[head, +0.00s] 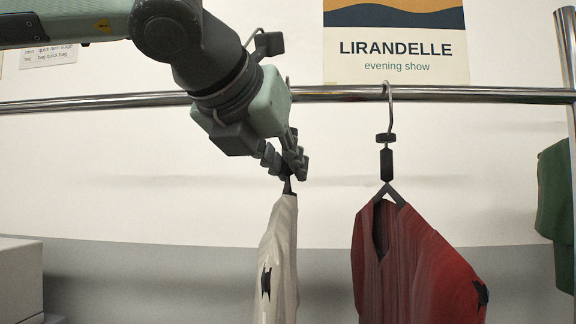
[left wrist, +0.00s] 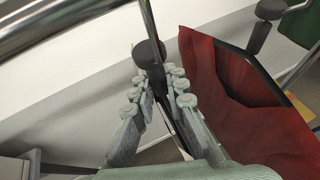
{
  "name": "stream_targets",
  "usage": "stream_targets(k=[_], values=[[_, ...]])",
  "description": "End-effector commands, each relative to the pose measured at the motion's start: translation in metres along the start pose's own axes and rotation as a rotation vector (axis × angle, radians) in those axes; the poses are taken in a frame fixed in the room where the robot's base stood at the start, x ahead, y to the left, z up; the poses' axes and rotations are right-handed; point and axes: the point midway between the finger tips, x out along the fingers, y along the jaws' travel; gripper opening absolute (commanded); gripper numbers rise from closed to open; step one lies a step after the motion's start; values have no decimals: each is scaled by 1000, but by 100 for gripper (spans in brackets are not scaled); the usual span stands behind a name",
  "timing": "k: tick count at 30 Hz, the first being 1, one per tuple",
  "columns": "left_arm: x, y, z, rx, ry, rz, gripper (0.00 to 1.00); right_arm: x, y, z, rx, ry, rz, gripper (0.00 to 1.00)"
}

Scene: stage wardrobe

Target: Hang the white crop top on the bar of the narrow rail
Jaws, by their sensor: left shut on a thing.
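The white crop top (head: 278,262) hangs from its hanger below the bar (head: 450,94) in the head view, seen nearly edge-on. My left gripper (head: 290,172) is shut on the dark neck of that hanger, just above the garment. A bit of the hook shows just above the bar behind my gripper, but most of it is hidden; I cannot tell whether it rests on the bar. In the left wrist view, the fingers (left wrist: 160,88) close around the neck below a dark collar (left wrist: 149,52), and a metal stem rises beside the bar (left wrist: 60,22).
A red garment (head: 410,265) hangs on the same bar to the right, with a gap between; it also shows in the left wrist view (left wrist: 215,75). The rail's upright (head: 567,45) and a green garment (head: 554,190) are at far right. A pale box (head: 20,275) is lower left.

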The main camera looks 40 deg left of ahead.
Motion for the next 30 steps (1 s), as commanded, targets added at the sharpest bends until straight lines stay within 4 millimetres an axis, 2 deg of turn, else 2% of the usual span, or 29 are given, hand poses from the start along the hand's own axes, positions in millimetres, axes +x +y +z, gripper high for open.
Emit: stream_targets(k=[9, 10, 15, 25, 30], values=[[0, 0, 0, 0, -1, 0, 0, -3, 0, 0, 0, 3, 1, 37], [0, 0, 0, 0, -1, 0, 15, -3, 0, 0, 0, 3, 1, 37], [0, 0, 0, 0, -1, 0, 36, -1, 0, 2, 0, -1, 1, 37], [-2, 0, 0, 0, 0, 0, 37, 1, 0, 2, 1, -5, 0, 37], [-22, 0, 1, -1, -5, 0, 37, 0, 0, 2, 1, -2, 0, 37]])
